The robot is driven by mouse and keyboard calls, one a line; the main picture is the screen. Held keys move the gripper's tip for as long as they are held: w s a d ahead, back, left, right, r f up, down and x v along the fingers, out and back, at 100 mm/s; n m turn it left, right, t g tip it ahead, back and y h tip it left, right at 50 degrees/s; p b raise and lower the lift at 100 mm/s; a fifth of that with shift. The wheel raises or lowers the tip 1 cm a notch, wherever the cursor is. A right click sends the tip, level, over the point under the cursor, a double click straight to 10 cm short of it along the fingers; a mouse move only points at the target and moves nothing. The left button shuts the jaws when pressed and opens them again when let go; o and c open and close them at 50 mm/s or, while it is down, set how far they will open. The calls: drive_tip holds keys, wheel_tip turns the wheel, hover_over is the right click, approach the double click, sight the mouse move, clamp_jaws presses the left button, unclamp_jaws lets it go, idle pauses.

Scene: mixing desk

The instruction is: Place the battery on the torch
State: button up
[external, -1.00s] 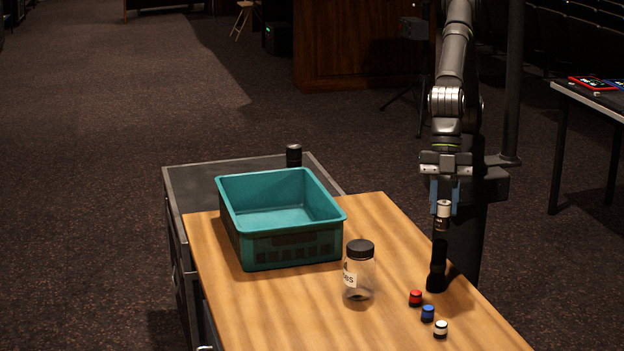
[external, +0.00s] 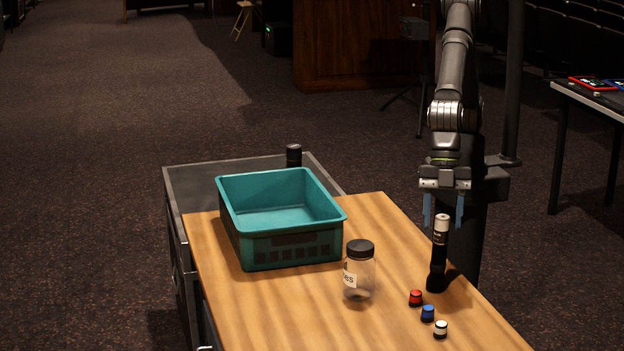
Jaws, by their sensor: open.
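The torch (external: 437,268) is black and stands upright near the right edge of the wooden desk top. The battery (external: 441,225), with a pale upper end and a dark lower part, stands upright on top of the torch and touches it. My gripper (external: 443,222) is open, with its two blue fingers spread apart. The fingertips are around or just behind the battery's upper end; the exact depth gap cannot be told. The fingers do not appear to touch the battery.
A teal bin (external: 283,252) stands on the left of the desk top (external: 290,310). A clear jar with a black lid (external: 359,272) stands in the middle. Red (external: 415,298), blue (external: 427,313) and white (external: 440,329) knobs lie in front of the torch. A dark cylinder (external: 293,155) stands behind the bin.

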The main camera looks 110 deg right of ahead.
sight(443, 220)
drive_tip(key=v, duration=1.2)
drive_tip(key=x, duration=1.2)
drive_tip(key=shift+f, duration=0.2)
wheel_tip(443, 220, up, 3)
drive_tip(key=shift+r, duration=0.65)
